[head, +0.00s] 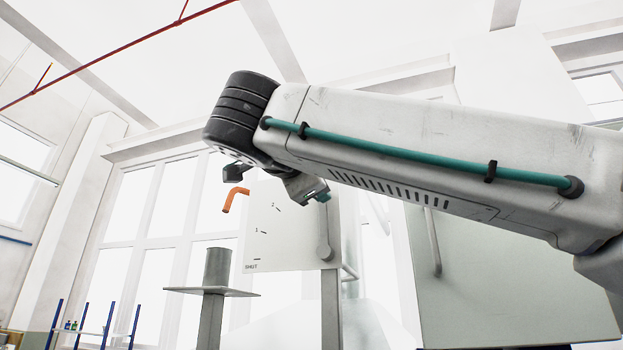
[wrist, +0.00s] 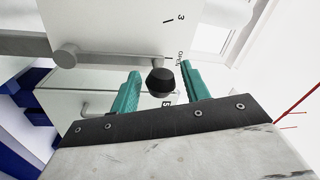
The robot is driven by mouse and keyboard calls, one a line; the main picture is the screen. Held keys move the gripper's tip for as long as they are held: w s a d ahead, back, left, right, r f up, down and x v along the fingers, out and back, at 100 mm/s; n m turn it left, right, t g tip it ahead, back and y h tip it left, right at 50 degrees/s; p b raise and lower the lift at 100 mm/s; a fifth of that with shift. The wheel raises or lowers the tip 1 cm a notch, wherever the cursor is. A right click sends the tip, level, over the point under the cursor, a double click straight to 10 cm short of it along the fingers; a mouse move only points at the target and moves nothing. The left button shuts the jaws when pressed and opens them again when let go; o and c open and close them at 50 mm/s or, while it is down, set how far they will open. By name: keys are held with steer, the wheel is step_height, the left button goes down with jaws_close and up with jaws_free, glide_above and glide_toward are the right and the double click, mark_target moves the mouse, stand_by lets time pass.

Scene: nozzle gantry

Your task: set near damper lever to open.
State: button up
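A pale dial panel (head: 285,235) stands below my arm in the head view, with tick marks and "SHUT" at its lower left. A grey lever (head: 324,225) runs upward from a round hub at the panel's right side; its top is hidden behind my gripper (head: 318,194). In the wrist view the panel (wrist: 120,22) shows a "3" and small lettering that I cannot read surely. A black knob (wrist: 159,83) sits between the two teal fingers of my gripper (wrist: 160,72). The fingers are apart, with a visible gap on each side of the knob.
An orange bent piece (head: 235,198) shows left of the panel. A grey post with a flat plate (head: 212,291) stands at lower left. A large pale green-grey panel (head: 510,295) stands at right. Blue uprights (head: 108,322) are far left.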

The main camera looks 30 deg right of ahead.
steer(key=shift+a, duration=0.1)
steer(key=v, duration=0.7)
steer(key=shift+s+a, duration=0.2)
steer(key=shift+s, duration=0.05)
stand_by(0.7)
